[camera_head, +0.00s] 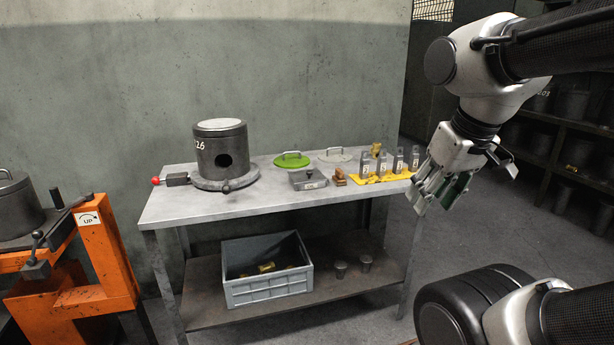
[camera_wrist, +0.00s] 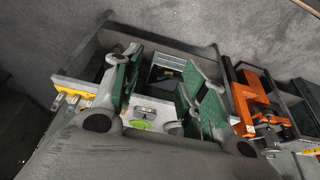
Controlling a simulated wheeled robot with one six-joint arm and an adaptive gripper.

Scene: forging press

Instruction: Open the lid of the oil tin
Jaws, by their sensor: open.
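A flat grey metal box with a white label (camera_head: 308,179), which looks like the oil tin, sits near the front edge of the workbench. Its top looks closed. In the wrist view a grey box (camera_wrist: 153,112), likely the same one, shows between my fingers. My gripper (camera_head: 433,194) is open and empty, with green pads on its fingers. It hangs in the air off the right end of the bench, well apart from the box. Both finger groups also show in the wrist view (camera_wrist: 160,88).
A round green lid (camera_head: 291,160) and a grey lid (camera_head: 334,156) lie behind the box. A dark cylindrical furnace (camera_head: 222,150) stands left. Yellow-based labelled blocks (camera_head: 382,176) stand right. A grey crate (camera_head: 268,286) is on the lower shelf. An orange frame (camera_head: 104,262) stands left.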

